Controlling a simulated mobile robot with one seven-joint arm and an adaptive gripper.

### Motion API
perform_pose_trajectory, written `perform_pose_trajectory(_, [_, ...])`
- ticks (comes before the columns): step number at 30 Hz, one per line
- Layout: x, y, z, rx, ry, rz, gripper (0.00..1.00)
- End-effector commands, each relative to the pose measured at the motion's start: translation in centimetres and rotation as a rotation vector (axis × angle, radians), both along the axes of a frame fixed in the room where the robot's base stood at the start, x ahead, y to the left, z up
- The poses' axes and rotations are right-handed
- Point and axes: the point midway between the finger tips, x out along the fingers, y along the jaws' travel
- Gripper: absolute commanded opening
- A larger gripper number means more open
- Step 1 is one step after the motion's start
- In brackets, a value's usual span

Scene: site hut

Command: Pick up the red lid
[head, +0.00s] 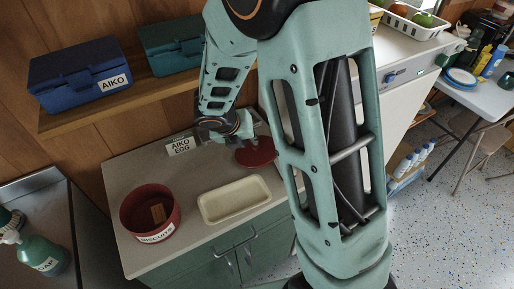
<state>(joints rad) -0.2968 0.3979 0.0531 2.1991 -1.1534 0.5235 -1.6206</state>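The red lid (257,152) shows at the back of the grey counter (160,177), partly hidden behind my arm. It looks round and dark red. My gripper (246,138) is at the lid's upper left edge, very close to it in the picture. I cannot tell whether it touches the lid. The fingers are small and partly hidden, so their opening is unclear. A red round tin (133,222) labelled BISCUITS stands open at the counter's front left, with a tan biscuit (158,213) inside.
A cream tray (234,211) lies empty right of the tin. An AIKO EGG card (180,146) stands by the wall. Blue (75,82) and green (170,48) boxes sit on the shelf (140,92) above. A SOAP bottle (45,253) stands at left.

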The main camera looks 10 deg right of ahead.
Motion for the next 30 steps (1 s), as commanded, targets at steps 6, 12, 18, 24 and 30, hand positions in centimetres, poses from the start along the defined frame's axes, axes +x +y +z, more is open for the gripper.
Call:
perform_pose_trajectory(6, [1.0, -0.8, -2.2, 0.0, 0.0, -0.002, 0.2])
perform_pose_trajectory(12, [1.8, -1.5, -3.8, -0.001, 0.001, -0.004, 0.2])
perform_pose_trajectory(18, [3.0, -2.5, -6.0, -0.001, 0.0, -0.005, 0.2])
perform_pose_trajectory(24, [3.3, -2.7, -6.5, 0.002, -0.002, -0.006, 0.2])
perform_pose_trajectory(30, [3.3, -2.7, -6.5, 0.001, -0.002, -0.006, 0.12])
